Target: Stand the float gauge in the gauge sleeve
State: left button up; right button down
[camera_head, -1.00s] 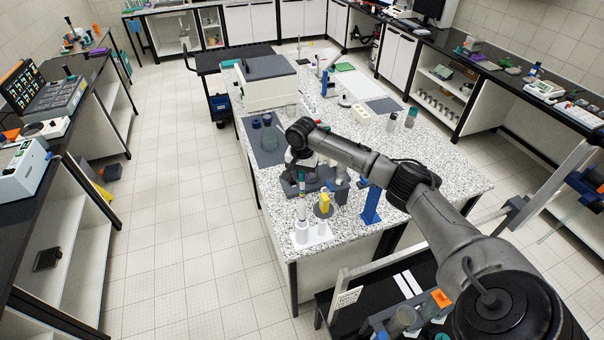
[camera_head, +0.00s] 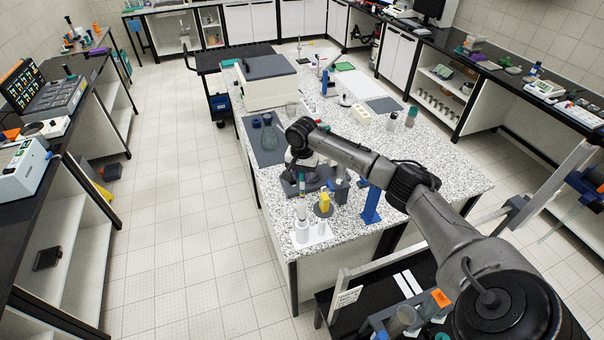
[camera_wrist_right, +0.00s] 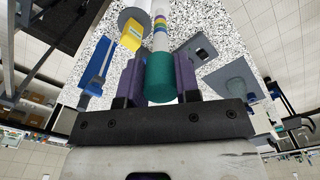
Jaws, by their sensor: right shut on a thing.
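The float gauge (camera_wrist_right: 161,42) has a teal cap, coloured bands and a white stem. In the right wrist view, my right gripper (camera_wrist_right: 159,76) is shut on its teal cap, a finger on each side. In the head view my right gripper (camera_head: 301,178) holds the gauge (camera_head: 301,210) about upright over the left tube of a white stand. This tube looks like the gauge sleeve (camera_head: 302,234). The gauge's lower end meets the tube's top in the picture; I cannot tell whether it is inside. My left gripper is not in view.
A yellow block (camera_head: 325,201) on a round grey base stands close to the right of the gauge. A blue stand (camera_head: 371,206) is further right. A grey device (camera_head: 300,186) lies behind.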

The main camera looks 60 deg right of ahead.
dwell(0.5)
jog(key=shift+f+b, duration=0.35)
jog(key=shift+f, duration=1.45)
jog(key=b, duration=0.1)
send_over(302, 203)
jog(key=shift+w+d+f, duration=0.1)
jog(key=shift+f, duration=1.05)
jog(key=shift+w+d+f, duration=0.1)
jog(key=shift+f, duration=1)
jog(key=shift+f+b, duration=0.9)
jog(key=shift+f, duration=1.55)
jog(key=shift+f, duration=0.6)
jog(key=c, duration=1)
grip_release()
jog(key=shift+c, duration=0.2)
jog(key=shift+o, duration=1.4)
